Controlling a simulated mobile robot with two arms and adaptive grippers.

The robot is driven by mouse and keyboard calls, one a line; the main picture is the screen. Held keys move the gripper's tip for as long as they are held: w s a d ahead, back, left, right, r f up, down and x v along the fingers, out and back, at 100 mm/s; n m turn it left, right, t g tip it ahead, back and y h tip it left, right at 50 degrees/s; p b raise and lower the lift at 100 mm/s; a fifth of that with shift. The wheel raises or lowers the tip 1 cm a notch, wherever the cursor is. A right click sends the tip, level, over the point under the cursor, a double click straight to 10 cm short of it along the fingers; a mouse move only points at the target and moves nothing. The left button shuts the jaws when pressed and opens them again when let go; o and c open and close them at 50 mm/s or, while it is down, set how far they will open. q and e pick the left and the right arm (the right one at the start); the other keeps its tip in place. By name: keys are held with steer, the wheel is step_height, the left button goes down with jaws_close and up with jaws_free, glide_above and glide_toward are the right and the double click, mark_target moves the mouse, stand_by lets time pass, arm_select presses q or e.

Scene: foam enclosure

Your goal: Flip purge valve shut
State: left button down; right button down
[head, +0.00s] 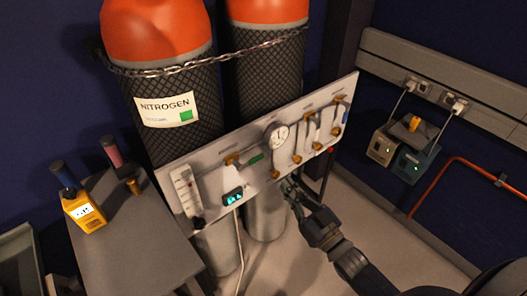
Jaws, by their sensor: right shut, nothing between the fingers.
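A pale valve panel (212,178) stands tilted in front of two gas cylinders. It carries several brass valves; one at the left of the gauge (232,159) has a light handle beside a green mark. Several more brass valves (297,159) sit right of the round gauge (277,136), with light upright strips between them. The labels are too small to read, so I cannot tell which one is the purge valve. My right gripper (289,187) is shut and empty at the panel's lower edge, below the gauge; I cannot tell whether it touches the panel. My left gripper is out of view.
A chain (205,66) crosses the orange-topped cylinders. A grey table (125,225) at left holds a yellow meter (82,211). A white cable (239,245) hangs below the digital display (233,196). Small boxes (413,163) and an orange pipe (440,172) are at right.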

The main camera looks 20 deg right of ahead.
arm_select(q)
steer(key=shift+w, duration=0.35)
arm_select(e)
step_height(320, 180, up, 6)
steer(key=y, duration=0.1)
steer(key=shift+s+a+n+t, duration=0.15)
steer(key=shift+a+n+t, duration=0.25)
steer(key=shift+a, duration=0.05)
